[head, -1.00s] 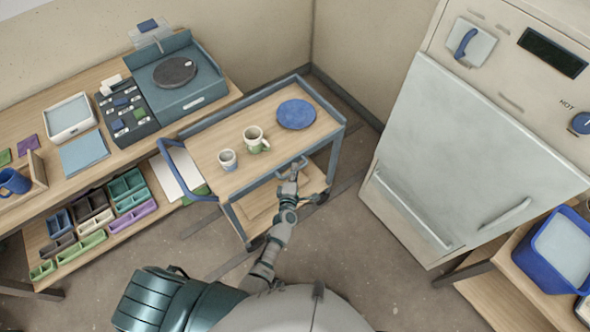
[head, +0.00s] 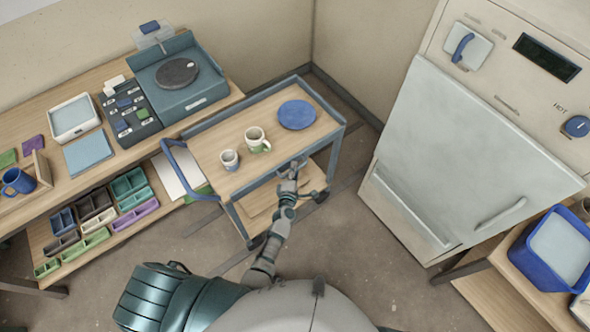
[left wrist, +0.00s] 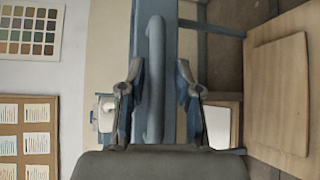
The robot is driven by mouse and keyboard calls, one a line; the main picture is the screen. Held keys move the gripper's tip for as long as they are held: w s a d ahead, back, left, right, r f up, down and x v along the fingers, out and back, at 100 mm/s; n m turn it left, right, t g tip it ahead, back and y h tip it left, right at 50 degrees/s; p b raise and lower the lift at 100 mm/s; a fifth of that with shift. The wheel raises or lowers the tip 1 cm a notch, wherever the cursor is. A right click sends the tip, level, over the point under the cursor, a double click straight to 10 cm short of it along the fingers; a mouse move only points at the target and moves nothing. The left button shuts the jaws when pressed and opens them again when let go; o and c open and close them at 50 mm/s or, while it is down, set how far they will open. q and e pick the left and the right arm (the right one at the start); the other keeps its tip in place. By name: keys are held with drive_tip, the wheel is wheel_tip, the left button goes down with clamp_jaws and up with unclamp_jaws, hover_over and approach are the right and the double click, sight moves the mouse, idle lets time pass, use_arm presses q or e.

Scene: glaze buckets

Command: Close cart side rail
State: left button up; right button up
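The cart (head: 222,141) has a wooden top and a blue-grey frame. Its side rail (head: 262,180) runs along the near long edge and carries a small handle. In the left wrist view the rail (left wrist: 170,42) is a blue strip with a rounded grey handle (left wrist: 154,75). My left gripper (head: 291,172) is at this near side of the cart. In the left wrist view its fingers (left wrist: 158,95) are apart, one on each side of the handle; I cannot tell whether they touch it. My right gripper is in neither view.
Two cups (head: 257,141) and a blue plate (head: 297,114) stand on the cart top. A workbench (head: 110,160) with trays is at the left. A large pale cabinet (head: 460,150) and a blue bin (head: 552,252) are at the right. The floor between is clear.

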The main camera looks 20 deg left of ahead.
use_arm(q)
drive_tip(key=shift+w, duration=0.1)
drive_tip(key=s+d+r, duration=0.1)
drive_tip(key=s+r, duration=0.1)
drive_tip(key=s, duration=0.9)
drive_tip(key=shift+s+d, duration=0.2)
drive_tip(key=shift+s, duration=0.2)
drive_tip(key=shift+f, duration=0.15)
drive_tip(key=s+d+f+m+g+h, duration=0.1)
drive_tip(key=s+f+m+g, duration=0.3)
drive_tip(key=f, duration=0.5)
drive_tip(key=s+d+f+m+g+h, duration=0.1)
drive_tip(key=s+f+m+h, duration=0.1)
drive_tip(key=s+f+m, duration=0.45)
drive_tip(key=s+d+f+m+g+h, duration=0.1)
drive_tip(key=s+f+m+g, duration=0.2)
drive_tip(key=s+f, duration=0.55)
drive_tip(key=s+a+f+m+g+y, duration=0.1)
drive_tip(key=s+a+f+m+g, duration=0.2)
drive_tip(key=s, duration=0.8)
drive_tip(key=s+a+f+m+g+y, duration=0.1)
drive_tip(key=s+a+f+m+g, duration=0.3)
drive_tip(key=s+a+f+m, duration=0.3)
drive_tip(key=s+a+f, duration=0.2)
drive_tip(key=s+f, duration=0.3)
drive_tip(key=shift+s+f, duration=0.15)
drive_tip(key=shift+f, duration=0.15)
drive_tip(key=shift+a, duration=0.1)
